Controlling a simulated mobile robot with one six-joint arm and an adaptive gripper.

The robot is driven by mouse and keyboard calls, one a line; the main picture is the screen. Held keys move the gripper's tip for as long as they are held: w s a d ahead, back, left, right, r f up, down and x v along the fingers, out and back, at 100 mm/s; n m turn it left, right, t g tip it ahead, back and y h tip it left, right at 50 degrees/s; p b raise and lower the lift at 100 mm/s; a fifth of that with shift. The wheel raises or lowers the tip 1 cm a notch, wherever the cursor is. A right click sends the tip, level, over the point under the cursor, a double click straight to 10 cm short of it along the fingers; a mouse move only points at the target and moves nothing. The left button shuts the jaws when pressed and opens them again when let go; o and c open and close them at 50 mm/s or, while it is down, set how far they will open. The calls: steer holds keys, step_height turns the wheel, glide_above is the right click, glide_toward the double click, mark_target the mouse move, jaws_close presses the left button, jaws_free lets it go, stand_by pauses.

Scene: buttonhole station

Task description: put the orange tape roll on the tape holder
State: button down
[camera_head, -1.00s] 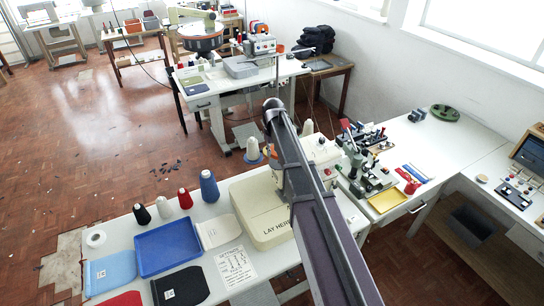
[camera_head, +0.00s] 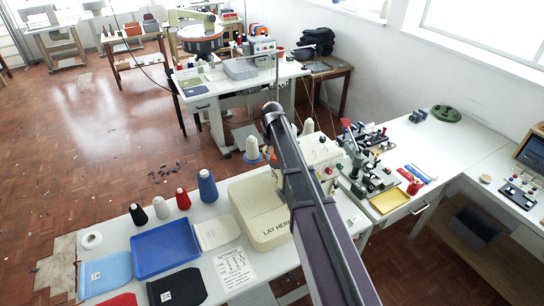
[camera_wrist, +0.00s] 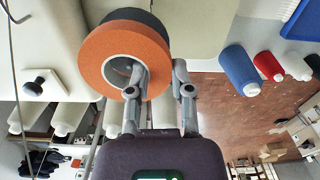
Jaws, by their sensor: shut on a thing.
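The orange tape roll (camera_wrist: 124,54) is in my gripper (camera_wrist: 160,74) in the wrist view. One finger reaches into the roll's hole and the other lies outside its rim, so the jaws are shut on the ring. A dark grey round shape (camera_wrist: 136,15) shows behind the roll's upper edge; I cannot tell whether it is the roll's other side or a separate thing. I cannot make out the tape holder for certain in either view.
The cream machine cover (camera_head: 256,209) stands beside my arm. Thread cones, including a blue one (camera_head: 208,186), and a blue tray (camera_head: 166,249) are on the left of the table. A yellow tray (camera_head: 389,201) is at right. A dark knob (camera_wrist: 34,88) shows in the wrist view.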

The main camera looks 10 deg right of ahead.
mark_target(272, 155)
steer(key=shift+f+b, duration=0.6)
steer(key=shift+b, duration=0.05)
steer(key=c, duration=0.8)
jaws_free()
steer(key=shift+r, duration=0.1)
step_height(272, 155, up, 13)
steer(key=p, duration=1.3)
steer(key=shift+s, duration=0.1)
steer(key=s+d+m, duration=0.2)
steer(key=s, duration=1.2)
steer(key=s+d+m, duration=0.1)
steer(key=s+m, duration=0.1)
steer(key=s, duration=1.2)
steer(key=shift+d+m, duration=0.3)
steer(key=shift+d, duration=0.05)
